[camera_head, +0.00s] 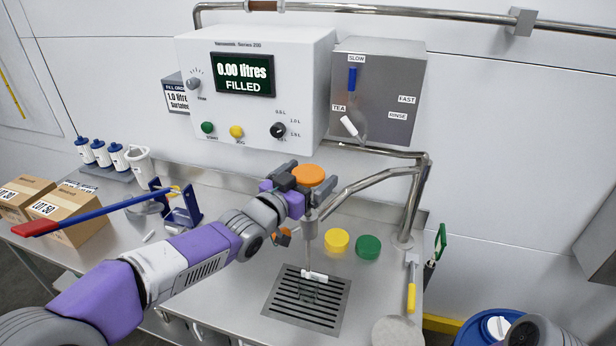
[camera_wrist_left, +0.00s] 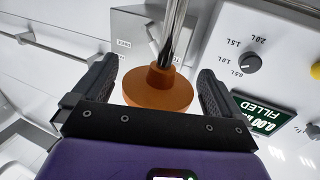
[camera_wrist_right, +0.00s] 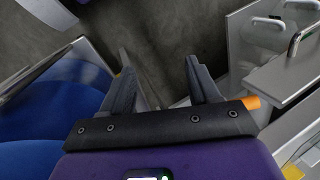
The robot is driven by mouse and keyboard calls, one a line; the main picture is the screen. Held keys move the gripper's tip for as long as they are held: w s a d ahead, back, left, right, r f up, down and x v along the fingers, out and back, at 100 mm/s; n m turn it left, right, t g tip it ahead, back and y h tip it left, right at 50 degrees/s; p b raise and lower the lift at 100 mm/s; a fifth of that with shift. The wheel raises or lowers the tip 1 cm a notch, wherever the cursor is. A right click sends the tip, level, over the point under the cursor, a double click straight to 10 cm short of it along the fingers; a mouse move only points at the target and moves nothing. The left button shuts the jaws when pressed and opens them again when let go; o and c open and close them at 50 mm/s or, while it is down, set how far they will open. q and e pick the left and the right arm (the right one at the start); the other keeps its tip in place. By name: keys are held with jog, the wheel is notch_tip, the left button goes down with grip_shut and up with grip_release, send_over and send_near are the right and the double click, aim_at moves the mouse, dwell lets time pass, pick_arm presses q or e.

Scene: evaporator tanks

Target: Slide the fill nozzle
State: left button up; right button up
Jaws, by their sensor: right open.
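The fill nozzle (camera_head: 311,230) is a thin metal tube hanging upright from the end of a bent steel pipe, above a slotted drain grate. An orange round knob (camera_head: 309,175) sits at the top of this pipe end. My left gripper (camera_wrist_left: 158,88) is open with the orange knob (camera_wrist_left: 158,95) between its fingers. Narrow gaps show beside the knob, so I see no grip on it. In the head view my left gripper (camera_head: 290,181) is at the knob's left side. My right gripper (camera_wrist_right: 157,85) is open and empty above the floor.
A filler box with a display reading 0.00 litres (camera_head: 244,76) and a lever panel (camera_head: 378,92) stand behind. Yellow (camera_head: 337,240) and green (camera_head: 368,247) discs lie right of the nozzle. A blue drum (camera_head: 490,328) stands at lower right. Cartons (camera_head: 66,208) are at left.

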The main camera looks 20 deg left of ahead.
pick_arm(q)
jog(key=p+v, duration=0.1)
jog(key=v, duration=0.6)
jog(key=shift+s, duration=0.3)
jog(key=shift+a, duration=0.1)
